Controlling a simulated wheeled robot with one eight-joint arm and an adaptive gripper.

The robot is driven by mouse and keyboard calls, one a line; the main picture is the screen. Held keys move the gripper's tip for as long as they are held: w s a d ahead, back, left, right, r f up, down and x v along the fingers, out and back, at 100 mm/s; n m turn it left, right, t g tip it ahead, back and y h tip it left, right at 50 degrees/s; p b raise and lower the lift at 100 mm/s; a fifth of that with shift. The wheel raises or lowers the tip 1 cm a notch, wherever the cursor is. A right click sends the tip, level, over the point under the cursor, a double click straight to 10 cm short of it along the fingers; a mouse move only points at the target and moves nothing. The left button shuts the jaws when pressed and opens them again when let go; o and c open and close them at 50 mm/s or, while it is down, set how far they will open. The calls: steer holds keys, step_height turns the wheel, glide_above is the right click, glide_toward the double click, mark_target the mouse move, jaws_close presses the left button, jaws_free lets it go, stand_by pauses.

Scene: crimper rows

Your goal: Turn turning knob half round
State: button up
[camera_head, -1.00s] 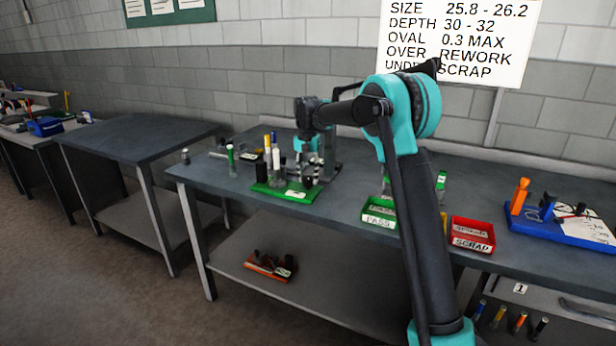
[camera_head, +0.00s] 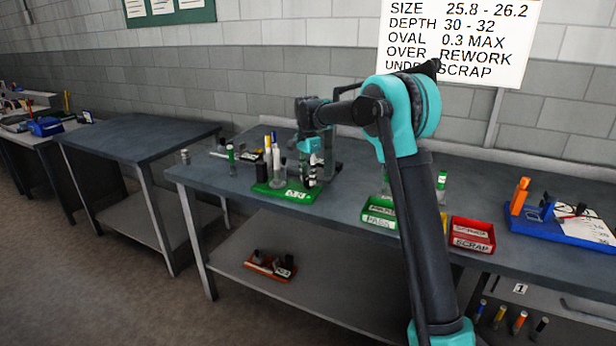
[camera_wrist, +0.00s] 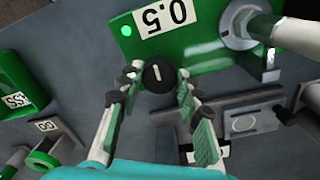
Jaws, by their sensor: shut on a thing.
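The turning knob (camera_wrist: 158,74) is a round black disc with a white line mark, in the middle of the wrist view. The line points almost straight up and down in the picture. My gripper (camera_wrist: 158,82) has one finger on either side of the knob and is shut on it. The knob sits at the edge of a green base (camera_wrist: 200,52) with a white "0.5" label. In the head view my gripper (camera_head: 311,172) is low over the green base (camera_head: 284,196); the knob cannot be made out there.
In the wrist view a metal cylinder (camera_wrist: 240,28) stands on the base and a grey slide (camera_wrist: 245,122) lies at lower right. In the head view, white and yellow-topped posts stand left of my gripper. A green PASS tray (camera_head: 379,213) and red SCRAP tray (camera_head: 472,236) are to the right.

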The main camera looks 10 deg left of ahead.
stand_by(0.4)
steer(key=o, duration=1.2)
steer(key=shift+c, duration=0.2)
steer(key=shift+r, duration=0.15)
step_height(320, 180, up, 12)
steer(key=shift+w, duration=0.1)
